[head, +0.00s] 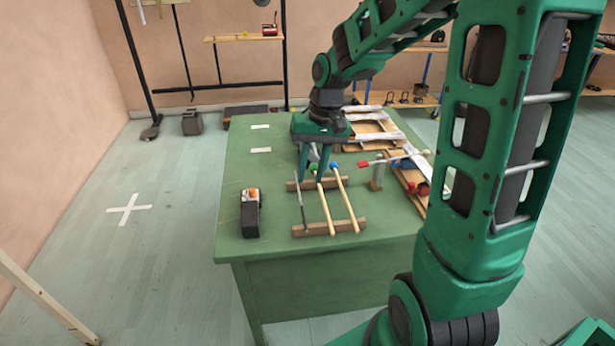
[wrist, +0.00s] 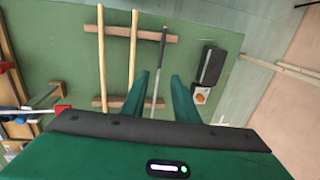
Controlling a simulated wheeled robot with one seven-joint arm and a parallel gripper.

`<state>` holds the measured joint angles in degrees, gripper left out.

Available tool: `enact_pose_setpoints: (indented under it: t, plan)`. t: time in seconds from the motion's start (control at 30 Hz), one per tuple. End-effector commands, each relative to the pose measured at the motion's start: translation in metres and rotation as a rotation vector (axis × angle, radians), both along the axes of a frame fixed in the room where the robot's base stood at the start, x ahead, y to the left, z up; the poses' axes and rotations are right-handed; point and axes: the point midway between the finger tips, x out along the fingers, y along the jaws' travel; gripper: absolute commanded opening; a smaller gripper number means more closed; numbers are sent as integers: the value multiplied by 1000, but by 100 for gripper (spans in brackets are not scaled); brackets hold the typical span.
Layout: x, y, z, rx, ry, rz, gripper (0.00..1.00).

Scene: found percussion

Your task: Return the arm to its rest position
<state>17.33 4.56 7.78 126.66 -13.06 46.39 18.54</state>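My gripper (head: 313,179) is above the green table (head: 245,170), pointing down over a wooden rack (head: 349,226). Its two fingers are apart in the wrist view (wrist: 162,85), with nothing gripped. A thin grey rod (head: 302,207) lies across the rack's two bars. It appears between the open fingers in the wrist view (wrist: 160,62); the height gap is hard to judge. Two pale wooden sticks (head: 325,211) (head: 347,202) lie beside it on the rack, with green and blue heads. The heads are partly close to the fingers in the head view.
A black box with an orange part (head: 250,214) stands left of the rack. Wooden frames (head: 370,127) lie at the back right. Floor left of the table is mostly clear.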

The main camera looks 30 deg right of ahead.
Motion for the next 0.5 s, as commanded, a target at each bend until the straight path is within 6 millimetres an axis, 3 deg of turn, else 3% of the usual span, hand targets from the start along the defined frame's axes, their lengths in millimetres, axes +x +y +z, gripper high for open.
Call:
enact_pose_setpoints:
  t: [0.37, 0.5]
  plan:
    - [0, 0, 0, 0, 1, 0, 27]
    - [-9, -7, 3, -15, 1, -8, 27]
